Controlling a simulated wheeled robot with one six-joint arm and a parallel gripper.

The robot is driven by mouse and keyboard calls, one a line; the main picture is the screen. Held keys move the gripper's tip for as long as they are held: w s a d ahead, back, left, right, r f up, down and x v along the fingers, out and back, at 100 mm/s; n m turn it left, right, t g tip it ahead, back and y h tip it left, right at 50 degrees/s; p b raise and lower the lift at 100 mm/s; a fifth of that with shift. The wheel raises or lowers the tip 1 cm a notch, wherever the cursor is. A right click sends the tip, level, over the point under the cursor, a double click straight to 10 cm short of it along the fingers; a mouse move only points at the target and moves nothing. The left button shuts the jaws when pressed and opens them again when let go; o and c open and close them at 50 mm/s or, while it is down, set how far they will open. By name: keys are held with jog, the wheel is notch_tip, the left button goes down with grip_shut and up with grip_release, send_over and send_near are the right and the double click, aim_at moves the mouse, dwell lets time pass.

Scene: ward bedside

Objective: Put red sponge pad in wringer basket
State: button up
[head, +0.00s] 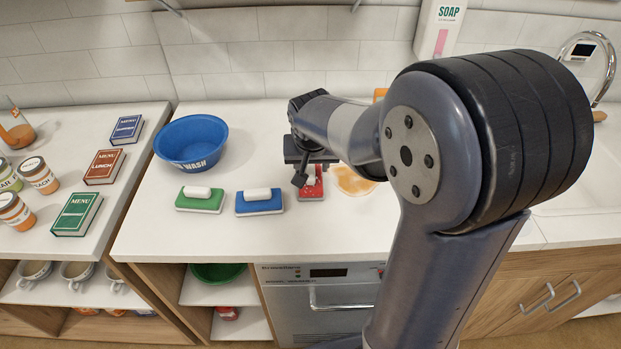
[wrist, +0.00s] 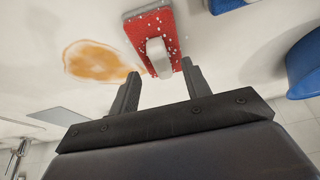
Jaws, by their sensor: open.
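The red sponge pad (head: 312,190) lies on the white counter, partly hidden behind my gripper (head: 306,172) in the head view. In the wrist view, the red pad (wrist: 138,27) has white flecks and a pale grip on top. My gripper (wrist: 159,73) is open, its fingertips on either side of the near end of that grip. Nothing is held; I cannot tell how high the fingertips are. I cannot make out a wringer basket; my arm hides part of the counter. A blue bowl marked WASH (head: 190,145) stands at the back left.
A green sponge pad (head: 199,205) and a blue sponge pad (head: 259,207) lie left of the red one. An orange-brown spill (head: 355,181) lies just right of it. A soap box (head: 438,28) and tap (head: 607,62) are at the back right.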

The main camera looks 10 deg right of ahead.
jog(key=shift+x, duration=1.4)
jog(key=shift+a, duration=0.1)
grip_shut()
